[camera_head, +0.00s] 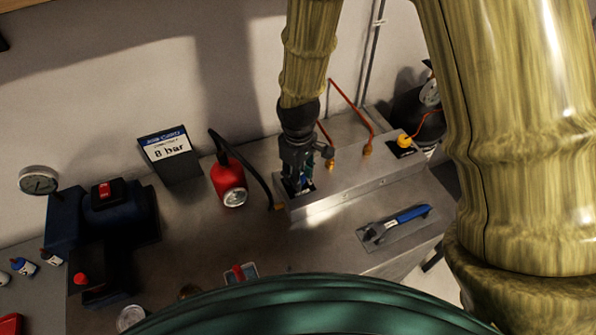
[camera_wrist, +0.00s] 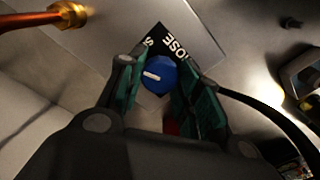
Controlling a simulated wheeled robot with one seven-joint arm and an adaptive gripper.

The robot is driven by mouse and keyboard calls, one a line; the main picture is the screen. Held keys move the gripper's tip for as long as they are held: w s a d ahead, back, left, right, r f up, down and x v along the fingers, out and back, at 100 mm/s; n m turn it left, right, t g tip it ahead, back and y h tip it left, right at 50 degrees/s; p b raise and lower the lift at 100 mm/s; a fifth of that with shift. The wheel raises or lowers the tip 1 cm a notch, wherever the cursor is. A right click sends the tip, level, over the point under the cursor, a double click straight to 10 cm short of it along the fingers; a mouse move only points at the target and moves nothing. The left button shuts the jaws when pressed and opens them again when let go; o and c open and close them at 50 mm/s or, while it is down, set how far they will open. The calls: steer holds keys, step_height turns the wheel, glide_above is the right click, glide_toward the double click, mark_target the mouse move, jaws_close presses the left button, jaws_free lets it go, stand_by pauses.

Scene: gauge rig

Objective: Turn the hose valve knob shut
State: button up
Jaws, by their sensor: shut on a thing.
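The hose valve knob (camera_wrist: 157,75) is blue and round, with a white pointer line that lies nearly level in the wrist view. It sits between the two green-padded fingers of my gripper (camera_wrist: 158,92), which is shut on it. A black label (camera_wrist: 178,40) with white letters reading "HOSE" lies under and beside the knob, partly covered. In the head view my gripper (camera_head: 303,180) points down at the left end of a grey metal block (camera_head: 345,192). There the fingers hide most of the knob.
A yellow knob (camera_head: 404,140) and copper pipes (camera_head: 354,115) stand on the block to the right. A red lamp-like thing (camera_head: 229,180) and a black hose (camera_head: 245,160) are close on the left. A blue-handled wrench (camera_head: 395,223) lies in front.

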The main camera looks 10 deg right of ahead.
steer(key=shift+m+p, duration=0.35)
steer(key=shift+m, duration=1.55)
steer(key=o, duration=1.1)
steer(key=shift+c, duration=0.2)
steer(key=shift+r, duration=0.1)
step_height(320, 180, up, 12)
